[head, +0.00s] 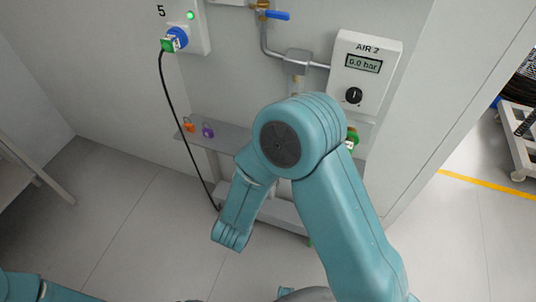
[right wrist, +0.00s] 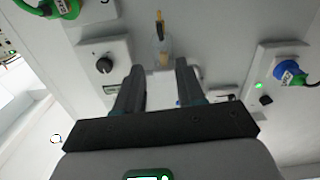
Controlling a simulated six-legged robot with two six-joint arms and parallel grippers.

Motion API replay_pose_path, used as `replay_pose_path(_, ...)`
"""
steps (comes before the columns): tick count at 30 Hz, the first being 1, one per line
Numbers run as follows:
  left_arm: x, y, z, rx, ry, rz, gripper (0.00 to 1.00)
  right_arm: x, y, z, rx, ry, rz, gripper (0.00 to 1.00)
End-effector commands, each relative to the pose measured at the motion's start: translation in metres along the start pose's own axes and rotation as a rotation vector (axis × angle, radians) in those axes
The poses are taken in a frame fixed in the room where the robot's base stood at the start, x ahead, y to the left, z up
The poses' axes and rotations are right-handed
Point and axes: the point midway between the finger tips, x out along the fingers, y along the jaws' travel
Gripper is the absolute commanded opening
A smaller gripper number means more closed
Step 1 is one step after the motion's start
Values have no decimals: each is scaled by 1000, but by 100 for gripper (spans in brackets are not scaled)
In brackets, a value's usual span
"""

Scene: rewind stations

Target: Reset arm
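My right arm (head: 345,220) rises from the bottom right of the head view, bends at a large elbow, and its forearm points down to the left. The right gripper is not visible in the head view. In the right wrist view my right gripper (right wrist: 158,75) shows two dark fingers standing apart, with no object held between them. A pale fitting shows in the gap, beyond the fingers. Part of my left arm (head: 40,288) shows at the bottom left corner of the head view. The left gripper is out of view.
The wall carries an AIR 2 gauge box (head: 365,70) reading 0.0 bar, a blue-handled valve (head: 277,15), and a station 5 box (head: 190,32) with a blue plug (head: 175,39) and hanging black cable (head: 178,130). Floor at lower left is clear.

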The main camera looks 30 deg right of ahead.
Motion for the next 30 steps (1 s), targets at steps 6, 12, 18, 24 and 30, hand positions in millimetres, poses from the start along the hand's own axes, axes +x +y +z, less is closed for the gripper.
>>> replay_pose_path(6, 0, 0, 0, 0, 0, 0, 99, -2, 0, 0, 0, 0, 0, 38)
replay_pose_path(12, 0, 0, 0, 0, 0, 0, 99, -2, 0, 0, 0, 0, 0, 38)
replay_pose_path(18, -6, 2, 0, 0, 0, 0, 99, 4, 7, -2, -8, -8, 22, 38)
replay_pose_path(24, -45, 16, 1, 0, 0, 0, 99, 42, 56, 20, -97, -135, 73, 38)
replay_pose_path(30, -68, 24, 1, 0, 0, 0, 99, 10, 39, 125, -61, -642, -285, 38)
